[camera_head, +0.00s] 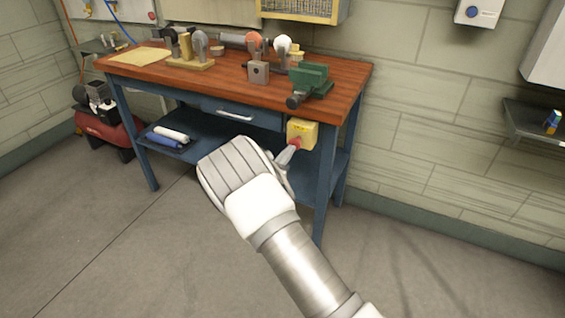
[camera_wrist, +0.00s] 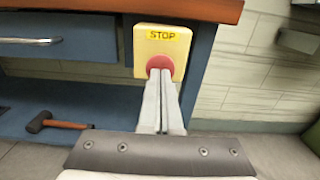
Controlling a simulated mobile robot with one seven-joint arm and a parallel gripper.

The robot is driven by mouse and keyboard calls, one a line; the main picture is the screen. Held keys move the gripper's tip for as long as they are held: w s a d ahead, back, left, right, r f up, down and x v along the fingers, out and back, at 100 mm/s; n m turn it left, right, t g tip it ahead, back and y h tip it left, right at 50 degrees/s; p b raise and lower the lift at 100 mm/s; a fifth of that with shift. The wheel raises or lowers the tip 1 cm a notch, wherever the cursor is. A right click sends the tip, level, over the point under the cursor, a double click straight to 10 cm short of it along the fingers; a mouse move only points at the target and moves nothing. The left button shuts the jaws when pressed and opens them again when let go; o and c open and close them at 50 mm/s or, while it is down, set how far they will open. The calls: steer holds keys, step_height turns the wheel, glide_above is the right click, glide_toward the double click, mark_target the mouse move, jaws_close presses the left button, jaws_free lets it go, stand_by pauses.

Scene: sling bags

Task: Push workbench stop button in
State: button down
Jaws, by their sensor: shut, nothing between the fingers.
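The stop button is a red knob (camera_wrist: 152,64) on a yellow box (camera_wrist: 161,40) marked STOP, fixed to the workbench's front below the top. In the head view the yellow box (camera_head: 302,132) is at the bench's right front leg, with a bit of red button (camera_head: 295,142) showing. My gripper (camera_wrist: 160,73) is shut and empty. Its fingertips overlap the lower part of the red button in the wrist view and hide it there. In the head view my gripper (camera_head: 290,152) reaches up to the button. I cannot tell whether the tips touch it or whether it is pressed in.
The workbench (camera_head: 340,80) has a red-brown top, blue legs, a drawer (camera_head: 235,112) and a lower shelf. A green vise (camera_head: 310,80) stands on its right end. A hammer (camera_wrist: 58,123) shows at lower left in the wrist view. The floor in front is clear.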

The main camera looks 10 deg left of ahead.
steer(key=shift+w+d, duration=0.15)
steer(key=shift+w, duration=0.15)
